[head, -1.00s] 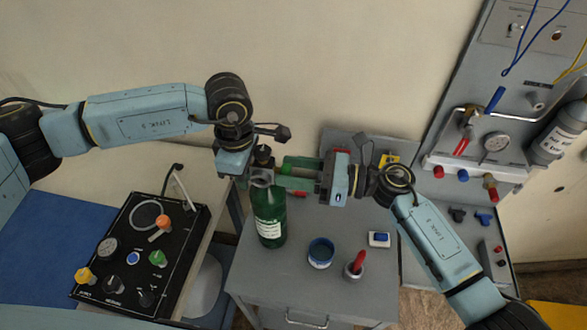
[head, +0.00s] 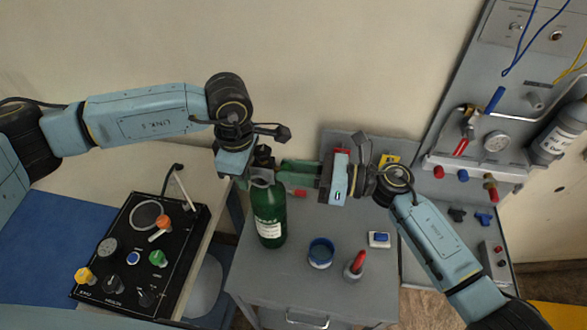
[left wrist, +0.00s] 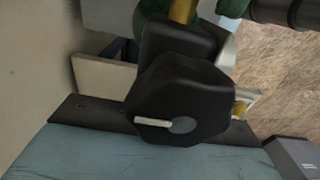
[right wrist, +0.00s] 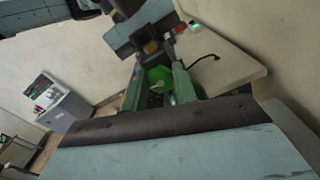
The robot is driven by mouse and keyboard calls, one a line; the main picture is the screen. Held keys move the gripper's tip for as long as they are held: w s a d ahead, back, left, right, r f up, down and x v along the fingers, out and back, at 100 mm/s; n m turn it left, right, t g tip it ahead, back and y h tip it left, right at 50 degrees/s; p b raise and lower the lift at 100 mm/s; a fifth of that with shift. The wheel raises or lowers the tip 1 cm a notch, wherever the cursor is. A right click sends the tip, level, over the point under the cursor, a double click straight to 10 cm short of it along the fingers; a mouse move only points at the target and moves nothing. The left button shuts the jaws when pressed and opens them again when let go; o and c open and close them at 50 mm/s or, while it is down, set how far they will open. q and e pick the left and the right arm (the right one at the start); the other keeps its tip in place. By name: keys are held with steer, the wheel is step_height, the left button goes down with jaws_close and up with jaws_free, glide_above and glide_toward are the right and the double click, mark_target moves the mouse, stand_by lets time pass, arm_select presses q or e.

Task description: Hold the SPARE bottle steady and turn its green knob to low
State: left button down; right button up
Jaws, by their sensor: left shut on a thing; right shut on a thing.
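The green SPARE bottle (head: 269,217) stands upright on the grey cart, its white label facing me. The left wrist view shows a black knob with a white mark (left wrist: 180,115) close up, with a bit of green behind. My right gripper (head: 284,174) reaches in level from the right, its green fingers at the valve's side. In the right wrist view its fingers are shut on the green knob (right wrist: 159,79), which has a pale pointer. In the head view the knob is hidden.
A blue cup (head: 321,253), a red-handled item in a small pot (head: 355,265) and a white-and-blue block (head: 379,239) stand on the cart (head: 290,285). A black control panel (head: 130,255) lies on the left table.

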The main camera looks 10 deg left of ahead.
arm_select(q)
steer(key=shift+r, duration=0.1)
arm_select(e)
steer(key=shift+w+d+f+m, duration=0.1)
steer(key=shift+m, duration=4.2)
steer(key=shift+w+f+m, duration=0.1)
steer(key=shift+m, duration=4.2)
steer(key=o, duration=1)
steer(key=shift+s, duration=0.1)
steer(key=d, duration=1.2)
steer(key=shift+s, duration=0.15)
